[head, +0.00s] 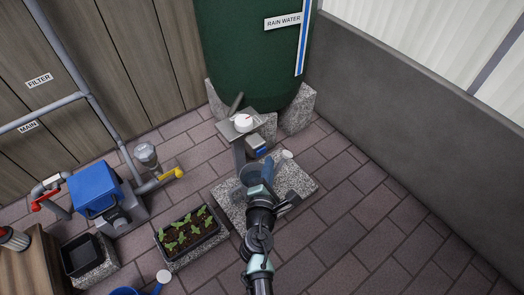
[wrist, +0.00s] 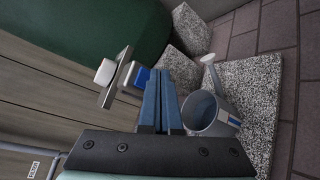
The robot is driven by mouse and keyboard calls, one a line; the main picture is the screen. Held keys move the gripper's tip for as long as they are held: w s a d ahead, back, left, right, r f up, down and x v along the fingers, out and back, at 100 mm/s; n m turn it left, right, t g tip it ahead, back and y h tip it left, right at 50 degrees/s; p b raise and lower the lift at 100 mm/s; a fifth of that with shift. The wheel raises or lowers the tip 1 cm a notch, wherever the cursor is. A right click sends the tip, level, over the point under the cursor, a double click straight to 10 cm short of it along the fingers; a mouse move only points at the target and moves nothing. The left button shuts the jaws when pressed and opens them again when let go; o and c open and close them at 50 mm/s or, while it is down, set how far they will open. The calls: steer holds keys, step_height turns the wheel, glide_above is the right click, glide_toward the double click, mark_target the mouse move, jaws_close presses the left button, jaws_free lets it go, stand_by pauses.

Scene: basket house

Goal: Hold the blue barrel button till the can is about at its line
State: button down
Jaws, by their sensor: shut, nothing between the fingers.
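The blue barrel button (wrist: 141,77) sits on a small grey box on the post in front of the green barrel; in the head view the button (head: 261,151) is just beyond my gripper. My gripper (head: 268,163) is shut and empty, its blue fingers pointing toward the box. In the wrist view my gripper's fingertips (wrist: 162,72) appear right beside the button; I cannot tell whether they touch it. In the head view my gripper partly hides the can (head: 247,175).
The rain water barrel (head: 240,50) stands on stone blocks behind the post. A white dial (head: 243,121) tops the post. A planter (head: 188,237), a blue-covered pump (head: 94,188) and pipes are at left. The paving at right is clear up to the grey wall (head: 430,110).

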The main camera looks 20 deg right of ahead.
steer(key=s, duration=0.1)
steer(key=s+d, duration=0.1)
steer(key=s, duration=0.2)
steer(key=shift+s+d+p, duration=0.15)
steer(key=shift+d+p, duration=0.15)
